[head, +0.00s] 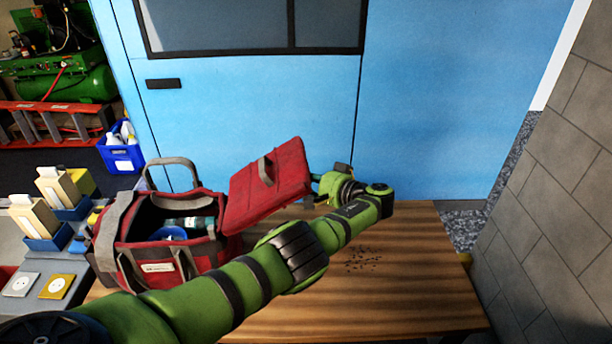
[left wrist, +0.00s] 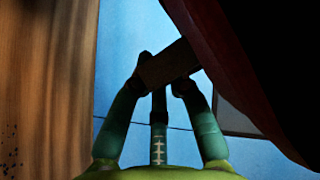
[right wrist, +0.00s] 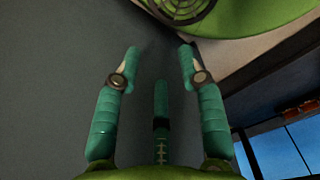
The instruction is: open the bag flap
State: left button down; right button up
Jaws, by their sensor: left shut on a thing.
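The red bag (head: 170,255) stands on the left of the wooden table with its top uncovered. Its red flap (head: 265,190) is swung out to the right of the opening and slants upward, with a grey strap loop on its face. My left gripper (head: 318,180) is at the flap's right edge. In the left wrist view the left gripper (left wrist: 163,75) is shut on a dark tab (left wrist: 168,63) beside the red flap (left wrist: 235,65). My right gripper (right wrist: 158,70) is open and empty in the right wrist view, away from the bag.
A blue item (head: 172,233) shows inside the bag. The bag's grey handle (head: 172,162) stands up behind. Cartons (head: 35,217) in blue bins are at left. Dark specks (head: 362,258) lie on the table (head: 400,290), whose right part is clear. A stone wall (head: 560,220) borders the right.

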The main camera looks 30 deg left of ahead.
pick_arm(q)
jog(key=f+b, duration=0.4)
jog(key=b, duration=0.1)
jog(key=shift+d+f, duration=0.15)
jog(key=shift+d, duration=0.05)
pick_arm(e)
notch_tip(320, 180, down, 6)
jog(key=d, duration=0.1)
jog(key=shift+s+f, duration=0.25)
pick_arm(q)
jog(key=shift+g, duration=0.3)
pick_arm(e)
jog(key=shift+w+d, duration=0.1)
pick_arm(q)
jog(key=c, duration=1.1)
grip_release()
jog(key=shift+c, duration=0.2)
pick_arm(e)
jog(key=shift+w, duration=0.15)
pick_arm(q)
jog(key=v, duration=1.2)
